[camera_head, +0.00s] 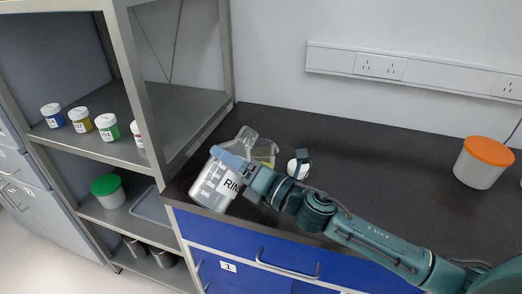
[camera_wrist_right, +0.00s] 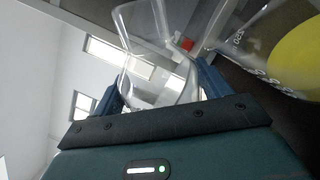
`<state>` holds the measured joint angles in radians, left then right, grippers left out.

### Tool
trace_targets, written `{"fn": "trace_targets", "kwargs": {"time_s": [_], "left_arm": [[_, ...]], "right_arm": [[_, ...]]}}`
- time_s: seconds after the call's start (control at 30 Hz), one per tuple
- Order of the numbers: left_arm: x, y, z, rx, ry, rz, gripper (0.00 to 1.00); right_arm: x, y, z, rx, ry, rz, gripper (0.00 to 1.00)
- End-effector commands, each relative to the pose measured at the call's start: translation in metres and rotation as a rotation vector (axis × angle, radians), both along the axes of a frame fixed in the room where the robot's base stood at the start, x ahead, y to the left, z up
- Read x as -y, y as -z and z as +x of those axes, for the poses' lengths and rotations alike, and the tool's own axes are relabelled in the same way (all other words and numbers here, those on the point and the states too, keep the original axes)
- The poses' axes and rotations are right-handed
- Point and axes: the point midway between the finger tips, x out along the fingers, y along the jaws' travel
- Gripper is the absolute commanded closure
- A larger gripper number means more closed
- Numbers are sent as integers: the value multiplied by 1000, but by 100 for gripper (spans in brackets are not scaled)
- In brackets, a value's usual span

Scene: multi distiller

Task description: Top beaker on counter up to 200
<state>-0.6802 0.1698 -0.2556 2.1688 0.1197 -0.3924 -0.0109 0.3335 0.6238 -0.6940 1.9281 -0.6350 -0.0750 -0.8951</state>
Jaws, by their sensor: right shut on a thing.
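The beaker on the counter (camera_head: 265,150) stands just behind, partly hidden, with yellow contents. My left gripper is out of view.
A small white round item (camera_head: 298,168) is beside the beaker, close to my right wrist. An orange-lidded tub (camera_head: 483,163) stands at the right. A metal shelf (camera_head: 185,130) with several small jars borders the counter's left. The counter's middle (camera_head: 385,165) is clear.

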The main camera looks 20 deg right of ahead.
Motion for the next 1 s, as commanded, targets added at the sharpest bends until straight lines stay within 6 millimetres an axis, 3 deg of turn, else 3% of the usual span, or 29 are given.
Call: {"fn": "trace_targets", "kwargs": {"time_s": [1.0], "left_arm": [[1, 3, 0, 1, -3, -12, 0]], "right_arm": [[-2, -1, -1, -51, -1, 89, 72]]}}
